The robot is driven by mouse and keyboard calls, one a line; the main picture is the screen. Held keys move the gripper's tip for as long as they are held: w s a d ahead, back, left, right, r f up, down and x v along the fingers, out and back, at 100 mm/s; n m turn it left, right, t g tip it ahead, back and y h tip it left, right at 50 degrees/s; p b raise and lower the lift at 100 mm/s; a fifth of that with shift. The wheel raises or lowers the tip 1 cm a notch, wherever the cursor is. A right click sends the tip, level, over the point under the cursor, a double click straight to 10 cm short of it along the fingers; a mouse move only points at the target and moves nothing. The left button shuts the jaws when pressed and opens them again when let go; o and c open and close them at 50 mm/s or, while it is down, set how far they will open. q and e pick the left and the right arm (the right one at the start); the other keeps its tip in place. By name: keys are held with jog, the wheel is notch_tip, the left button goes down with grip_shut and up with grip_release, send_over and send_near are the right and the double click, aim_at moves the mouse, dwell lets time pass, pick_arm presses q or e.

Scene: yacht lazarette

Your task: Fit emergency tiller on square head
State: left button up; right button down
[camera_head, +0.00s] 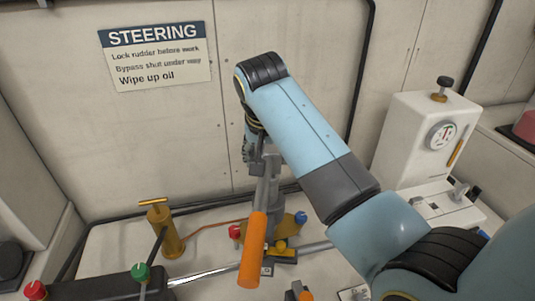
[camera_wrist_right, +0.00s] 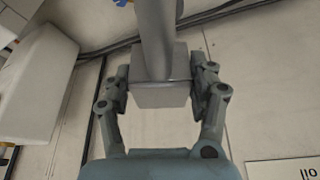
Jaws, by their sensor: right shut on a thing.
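The emergency tiller has an orange grip (camera_head: 253,250) and a grey bar (camera_head: 266,192). The orange end points toward me and down. My right gripper (camera_head: 256,152) is shut on the tiller's far end. In the right wrist view my gripper (camera_wrist_right: 160,85) has a finger on each side of the tiller's grey block-shaped socket (camera_wrist_right: 160,95). A grey post (camera_head: 279,207) stands below and behind the bar, partly covered by it. The square head cannot be made out, and I cannot tell whether the socket touches it. My left gripper is out of view.
A brass valve (camera_head: 160,228) with a T-handle stands left of the tiller. Red and green knobs (camera_head: 140,271) are at front left. A white gauge box (camera_head: 425,140) stands right. The wall with the steering sign (camera_head: 155,57) is behind. My right arm covers the middle right.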

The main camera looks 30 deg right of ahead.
jog(key=shift+f+b, duration=0.4)
jog(key=shift+f, duration=0.7)
dwell(0.4)
jog(key=c, duration=0.6)
grip_release()
jog(key=o, duration=0.3)
jog(key=shift+f, duration=0.1)
notch_tip(320, 180, up, 10)
jog(key=shift+r, duration=0.1)
